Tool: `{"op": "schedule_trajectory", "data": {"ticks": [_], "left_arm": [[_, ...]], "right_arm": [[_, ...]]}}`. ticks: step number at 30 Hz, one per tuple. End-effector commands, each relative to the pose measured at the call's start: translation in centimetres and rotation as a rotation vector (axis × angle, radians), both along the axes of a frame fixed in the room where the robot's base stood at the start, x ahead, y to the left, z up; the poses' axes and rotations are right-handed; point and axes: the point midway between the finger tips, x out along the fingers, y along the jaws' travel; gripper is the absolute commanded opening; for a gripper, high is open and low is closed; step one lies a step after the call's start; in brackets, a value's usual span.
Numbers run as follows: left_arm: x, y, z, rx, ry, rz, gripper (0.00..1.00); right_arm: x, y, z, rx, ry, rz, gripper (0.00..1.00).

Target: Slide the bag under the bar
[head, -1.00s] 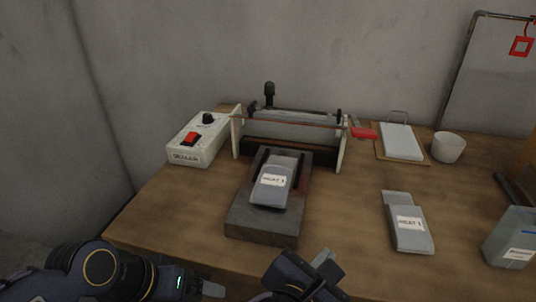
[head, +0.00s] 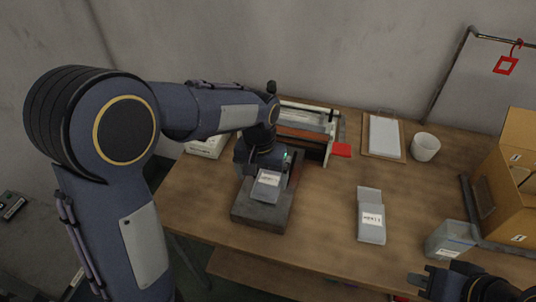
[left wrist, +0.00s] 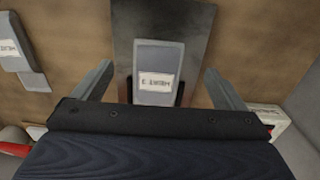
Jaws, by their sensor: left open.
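The grey bag (head: 268,184) with a white label lies on the dark block (head: 262,213) in front of the sealer. In the left wrist view the bag (left wrist: 158,56) lies between the fingers, which do not touch it visibly. My left gripper (head: 265,165) is open just over the bag's far part, between it and the sealer. The sealer's bar (head: 305,134) shows in part behind it; my arm hides its left end and the bag's far end. My right gripper (head: 422,283) is at the lower right, away from the bag; its finger gap is unclear.
A second labelled bag (head: 371,222) lies on the table to the right. A red handle (head: 342,150) sticks out at the sealer's right. A white control box (head: 205,146) is at its left. A grey container (head: 450,240) and a cardboard box (head: 510,190) stand at right.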

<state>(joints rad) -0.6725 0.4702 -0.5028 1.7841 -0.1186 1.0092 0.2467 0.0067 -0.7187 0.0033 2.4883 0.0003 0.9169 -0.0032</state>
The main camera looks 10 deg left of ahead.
Motion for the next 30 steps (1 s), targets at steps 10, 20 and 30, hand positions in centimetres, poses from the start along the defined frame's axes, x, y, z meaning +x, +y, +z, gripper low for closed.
{"op": "schedule_trajectory", "data": {"ticks": [10,20,30], "left_arm": [[0.4,-0.3,0.2,0.024,0.002,-0.006,0.93],[0.3,-0.3,-2.0,0.025,0.007,-0.005,0.93],[0.3,-0.3,-6.7,0.024,0.005,-0.005,0.93]], "right_arm": [[0.1,-0.1,0.7,0.043,-0.014,-0.062,0.00],[0.1,-0.1,0.7,0.042,-0.014,-0.059,0.00],[0.1,-0.1,0.8,0.040,-0.013,-0.058,0.00]]}}
